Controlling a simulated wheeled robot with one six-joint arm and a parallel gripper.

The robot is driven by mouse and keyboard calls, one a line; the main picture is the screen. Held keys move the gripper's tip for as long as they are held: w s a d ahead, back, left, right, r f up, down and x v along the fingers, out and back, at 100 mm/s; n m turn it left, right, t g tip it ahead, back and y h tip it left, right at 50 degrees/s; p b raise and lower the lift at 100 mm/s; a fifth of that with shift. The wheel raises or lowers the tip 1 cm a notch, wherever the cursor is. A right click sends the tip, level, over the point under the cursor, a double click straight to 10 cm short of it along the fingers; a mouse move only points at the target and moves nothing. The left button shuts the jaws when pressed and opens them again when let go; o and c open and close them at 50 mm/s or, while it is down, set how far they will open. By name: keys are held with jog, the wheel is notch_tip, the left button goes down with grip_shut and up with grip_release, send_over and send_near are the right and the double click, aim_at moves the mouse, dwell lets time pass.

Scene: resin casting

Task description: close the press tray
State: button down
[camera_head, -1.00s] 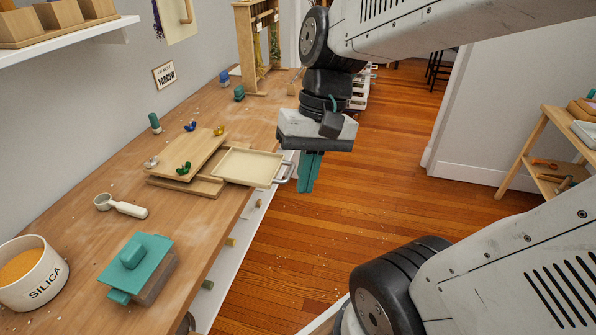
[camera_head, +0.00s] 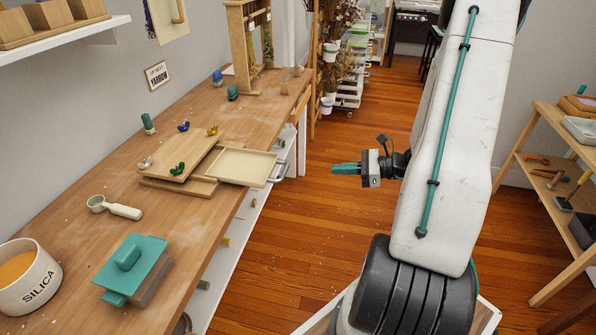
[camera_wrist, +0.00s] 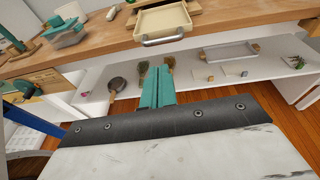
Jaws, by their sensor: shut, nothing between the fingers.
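The wooden flower press (camera_head: 190,160) lies on the workbench, with wing nuts on its top board. Its cream tray (camera_head: 243,166) sticks out to the right, over the bench's front edge, with a metal handle (camera_head: 278,172) on its outer side. The tray also shows in the wrist view (camera_wrist: 165,22), with its handle (camera_wrist: 163,40) facing me. My gripper (camera_head: 333,168) has teal fingers and is shut and empty. It is in the air over the floor, to the right of the handle and apart from it. In the wrist view my gripper (camera_wrist: 157,72) points toward the tray and the shelf below.
On the bench are a teal-lidded block (camera_head: 133,265), a white scoop (camera_head: 115,207) and a silica pot (camera_head: 25,275). A lower shelf (camera_wrist: 200,80) under the bench holds several small items. A wooden rack (camera_head: 560,170) stands at the right. The floor between is clear.

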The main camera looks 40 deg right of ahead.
jog(key=x, duration=1.3)
jog(key=shift+w+f, duration=0.2)
jog(key=shift+w, duration=0.2)
